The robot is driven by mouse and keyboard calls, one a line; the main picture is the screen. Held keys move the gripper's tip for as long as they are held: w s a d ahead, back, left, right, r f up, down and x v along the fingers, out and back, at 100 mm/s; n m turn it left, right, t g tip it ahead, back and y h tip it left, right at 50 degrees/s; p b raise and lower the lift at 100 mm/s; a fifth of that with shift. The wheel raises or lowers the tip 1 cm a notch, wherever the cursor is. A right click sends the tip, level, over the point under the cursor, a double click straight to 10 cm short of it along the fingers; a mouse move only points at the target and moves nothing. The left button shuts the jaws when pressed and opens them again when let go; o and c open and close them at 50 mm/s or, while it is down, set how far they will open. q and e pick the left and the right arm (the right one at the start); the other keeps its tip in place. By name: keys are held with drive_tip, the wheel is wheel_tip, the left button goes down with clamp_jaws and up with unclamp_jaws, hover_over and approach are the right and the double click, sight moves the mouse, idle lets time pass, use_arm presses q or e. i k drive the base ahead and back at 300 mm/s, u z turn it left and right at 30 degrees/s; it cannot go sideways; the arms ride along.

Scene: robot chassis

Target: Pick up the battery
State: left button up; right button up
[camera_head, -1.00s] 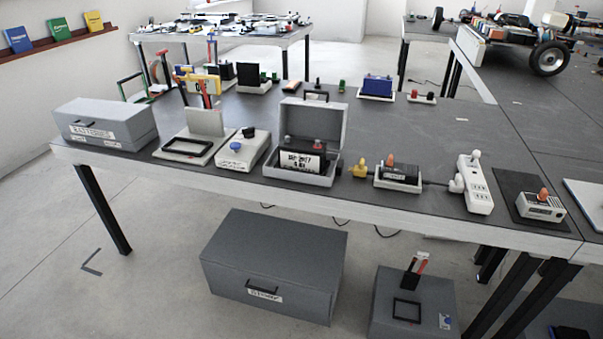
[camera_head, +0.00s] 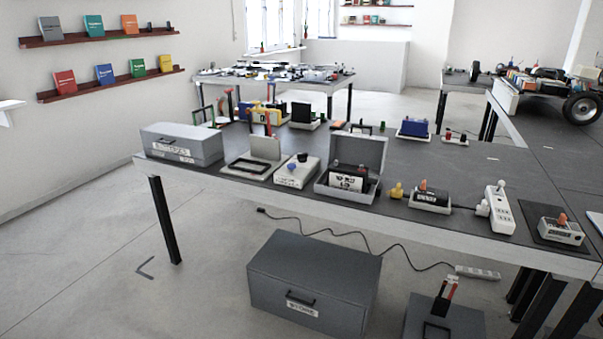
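A dark battery block with a white label (camera_head: 349,181) sits in an open grey case (camera_head: 363,153) near the front edge of the grey workbench (camera_head: 420,163). A closed grey box (camera_head: 183,144), whose label appears to read "batteries", stands at the bench's left end. A smaller dark block with an orange top (camera_head: 430,197) sits on a white base to the right of the open case. I cannot tell for sure which of these the task means. Neither of my grippers is in view.
A white power strip (camera_head: 499,208) lies at the right. A grey storage box (camera_head: 315,283) stands on the floor below. Open floor (camera_head: 100,240) lies at the left.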

sight(340, 175)
drive_tip(key=u, duration=0.7)
drive_tip(key=i, duration=2.1)
drive_tip(key=z, duration=0.9)
